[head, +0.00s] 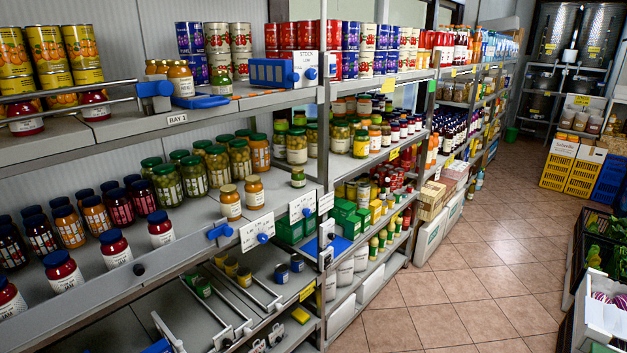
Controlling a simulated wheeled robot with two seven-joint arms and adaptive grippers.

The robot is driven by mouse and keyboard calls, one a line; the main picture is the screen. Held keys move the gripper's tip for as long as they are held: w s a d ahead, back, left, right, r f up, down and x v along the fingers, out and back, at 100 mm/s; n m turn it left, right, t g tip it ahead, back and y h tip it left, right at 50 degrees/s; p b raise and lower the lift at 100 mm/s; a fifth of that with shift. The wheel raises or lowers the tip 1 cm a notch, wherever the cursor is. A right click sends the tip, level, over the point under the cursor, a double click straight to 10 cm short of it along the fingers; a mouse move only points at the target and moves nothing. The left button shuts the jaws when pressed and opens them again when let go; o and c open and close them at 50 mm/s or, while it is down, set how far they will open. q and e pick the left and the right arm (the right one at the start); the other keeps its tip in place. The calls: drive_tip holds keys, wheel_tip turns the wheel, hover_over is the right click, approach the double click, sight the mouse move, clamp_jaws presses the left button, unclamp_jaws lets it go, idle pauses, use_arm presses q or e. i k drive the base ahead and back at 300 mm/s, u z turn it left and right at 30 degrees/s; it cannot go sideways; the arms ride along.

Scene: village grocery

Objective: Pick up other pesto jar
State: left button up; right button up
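No label is readable as pesto, so I cannot tell for sure which jar is meant. A small jar with a dark green lid and green contents (298,177) stands alone on the middle shelf, right of two amber jars (242,197). A similar small green jar (221,81) stands on the top shelf at the right end of a blue tray (202,101), beside a yellow jar (181,79). A green-lidded jar (203,287) sits lower down, partly hidden. Neither of my grippers is in view.
Tall green pickle jars (168,184) and red jam jars (63,271) fill the middle shelf's left part. White tags with blue clamps (257,231) stick out along its front edge. A metal post (322,110) divides the bays. The tiled aisle (450,270) is clear.

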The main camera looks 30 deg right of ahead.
sight(298, 175)
drive_tip(key=z, duration=0.45)
drive_tip(key=i, duration=0.55)
drive_tip(key=z, duration=0.35)
